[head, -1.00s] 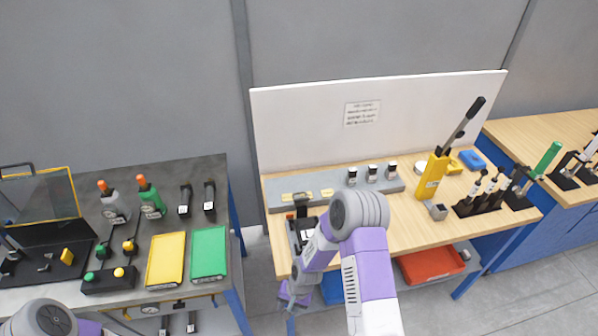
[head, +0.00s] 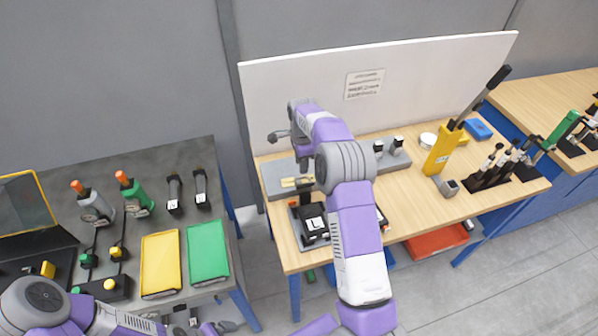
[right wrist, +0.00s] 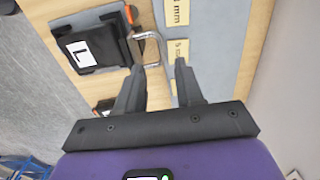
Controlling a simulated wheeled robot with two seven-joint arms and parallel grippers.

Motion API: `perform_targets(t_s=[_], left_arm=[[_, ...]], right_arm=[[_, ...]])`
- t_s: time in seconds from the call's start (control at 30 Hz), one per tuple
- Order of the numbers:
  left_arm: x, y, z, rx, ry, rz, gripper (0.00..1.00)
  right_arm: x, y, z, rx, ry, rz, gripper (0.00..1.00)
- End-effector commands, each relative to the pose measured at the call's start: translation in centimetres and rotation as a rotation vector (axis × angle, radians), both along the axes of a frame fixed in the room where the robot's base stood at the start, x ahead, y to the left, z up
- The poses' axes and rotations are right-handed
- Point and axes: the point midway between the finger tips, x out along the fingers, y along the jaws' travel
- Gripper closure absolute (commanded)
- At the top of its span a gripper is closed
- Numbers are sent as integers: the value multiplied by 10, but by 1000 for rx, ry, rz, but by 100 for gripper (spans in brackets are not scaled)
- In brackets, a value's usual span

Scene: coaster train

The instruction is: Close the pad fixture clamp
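The pad fixture (head: 313,226) sits at the left end of the wooden bench, a black block with a white label. In the right wrist view it (right wrist: 88,44) carries an "L". Its dark clamp arm (head: 303,180) stands upright behind the block. In the wrist view a metal U-shaped handle (right wrist: 150,36) with an orange part beside it lies just beyond my fingertips. My right gripper (head: 278,137) is above the fixture's rear; in the wrist view its fingers (right wrist: 160,66) are apart with nothing between them. My left gripper (head: 215,328) is low at the bottom edge, its fingers unclear.
A grey gauge plate (head: 275,181) with yellow labels lies behind the fixture. A white backboard (head: 420,85) rises behind the bench. A yellow holder (head: 440,152) and black tool racks stand at right.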

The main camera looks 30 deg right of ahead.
Motion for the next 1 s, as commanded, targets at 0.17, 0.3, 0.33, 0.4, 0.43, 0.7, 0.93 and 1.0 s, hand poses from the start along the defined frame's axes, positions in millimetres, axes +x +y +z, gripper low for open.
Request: perform_targets(t_s=[0.17,0.3,0.33,0.4,0.43,0.7,0.93,1.0], left_arm=[[1,0,1,0,-1,0,0],[1,0,2,0,-1,0,0],[1,0,2,0,-1,0,0],[1,0,2,0,-1,0,0],[1,0,2,0,-1,0,0],[1,0,2,0,-1,0,0],[0,0,2,0,-1,0,0],[0,0,2,0,-1,0,0]], right_arm=[[-1,0,-31,1,4,2,64],[-1,0,-48,1,4,2,64],[-1,0,-50,1,4,2,64],[0,0,-54,0,2,2,64],[0,0,-55,0,2,2,64],[0,1,-56,1,2,3,65],[0,1,-56,1,1,3,100],[0,1,-56,1,1,3,100]])
